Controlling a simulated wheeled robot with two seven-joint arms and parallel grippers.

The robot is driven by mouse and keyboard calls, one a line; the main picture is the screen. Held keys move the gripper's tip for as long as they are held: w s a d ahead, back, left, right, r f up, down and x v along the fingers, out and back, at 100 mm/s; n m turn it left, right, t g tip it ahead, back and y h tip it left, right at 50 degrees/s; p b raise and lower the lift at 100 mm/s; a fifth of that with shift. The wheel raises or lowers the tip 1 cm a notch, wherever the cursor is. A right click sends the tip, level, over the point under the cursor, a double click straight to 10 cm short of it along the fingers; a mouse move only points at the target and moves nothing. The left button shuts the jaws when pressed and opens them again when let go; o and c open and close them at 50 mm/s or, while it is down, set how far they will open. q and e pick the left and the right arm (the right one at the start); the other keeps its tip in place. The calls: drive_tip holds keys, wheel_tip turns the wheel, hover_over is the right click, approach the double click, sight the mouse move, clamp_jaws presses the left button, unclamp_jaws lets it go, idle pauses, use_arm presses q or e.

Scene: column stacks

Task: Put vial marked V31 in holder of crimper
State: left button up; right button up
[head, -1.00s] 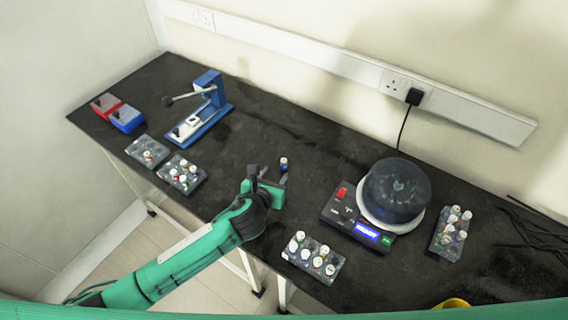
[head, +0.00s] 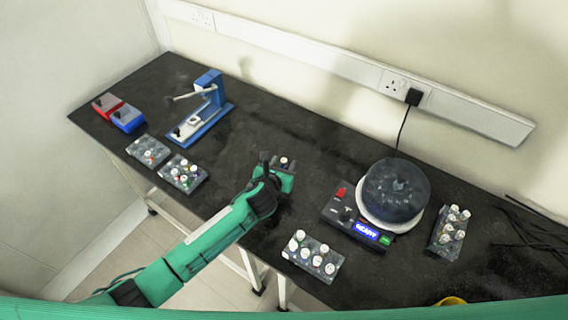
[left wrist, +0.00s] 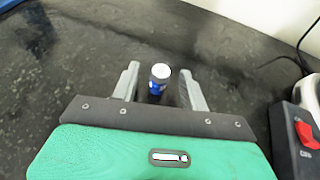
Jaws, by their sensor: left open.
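A small vial (left wrist: 158,80) with a white cap and a blue label stands upright on the black bench in the left wrist view. Its marking is too small to read. It also shows in the head view (head: 284,162), just beyond my left gripper (head: 282,170). My left gripper is open, and in the wrist view its fingers (left wrist: 158,88) stand either side of the vial, with a gap on both sides. The blue crimper (head: 208,100) stands at the back left with its lever raised. A pale holder (head: 186,126) on its base appears empty. My right gripper is not seen.
Two vial racks (head: 183,174) (head: 148,151) lie at the left front, beside red and blue boxes (head: 127,118). A centrifuge (head: 395,190) with a lit panel is right of the vial. More racks (head: 312,257) (head: 450,231) hold several vials. Bench between crimper and gripper is clear.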

use_arm(q)
clamp_jaws()
drive_tip(key=shift+r, duration=0.1)
